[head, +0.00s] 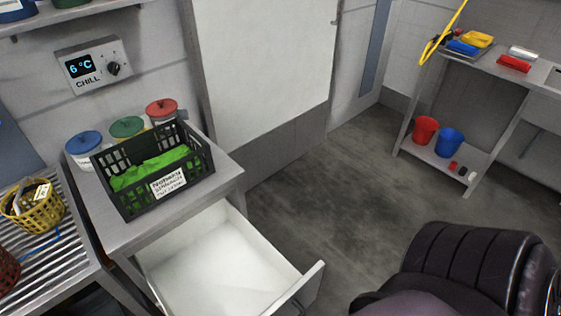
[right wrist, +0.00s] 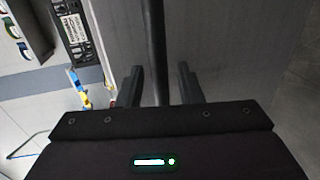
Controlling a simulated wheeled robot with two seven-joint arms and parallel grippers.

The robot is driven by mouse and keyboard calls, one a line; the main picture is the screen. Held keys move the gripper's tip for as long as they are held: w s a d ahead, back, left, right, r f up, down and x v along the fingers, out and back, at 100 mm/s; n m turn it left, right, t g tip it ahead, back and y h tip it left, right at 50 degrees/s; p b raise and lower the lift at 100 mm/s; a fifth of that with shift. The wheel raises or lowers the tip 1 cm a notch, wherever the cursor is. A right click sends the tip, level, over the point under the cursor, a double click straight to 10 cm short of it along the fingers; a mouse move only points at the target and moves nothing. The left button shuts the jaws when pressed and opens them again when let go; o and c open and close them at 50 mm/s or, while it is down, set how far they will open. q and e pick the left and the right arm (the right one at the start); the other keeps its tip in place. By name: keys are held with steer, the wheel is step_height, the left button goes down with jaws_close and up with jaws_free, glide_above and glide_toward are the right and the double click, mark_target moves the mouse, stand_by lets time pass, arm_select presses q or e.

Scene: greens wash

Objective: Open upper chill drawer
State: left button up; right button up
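The upper chill drawer (head: 215,265) is pulled well out from under the counter in the head view, and its white inside looks empty. Its grey front edge (head: 312,285) shows at the lower middle. In the right wrist view a dark upright bar (right wrist: 154,45), seemingly the drawer's handle, runs in front of a grey panel (right wrist: 220,50). My right gripper (right wrist: 160,72) has its fingers apart, one on each side of the bar. A gap shows between the bar and the right finger. My left gripper is out of view.
A black crate of greens (head: 128,201) and several lidded tubs (head: 127,128) stand on the counter (head: 222,178). A CHILL panel (head: 98,66) is on the wall. A side table (head: 450,160) holds a red bucket (head: 425,130) and blue bucket (head: 450,142). The middle floor (head: 330,190) is clear.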

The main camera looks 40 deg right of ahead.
steer(key=b+v, duration=0.1)
steer(key=v, duration=0.6)
steer(key=shift+s, duration=0.4)
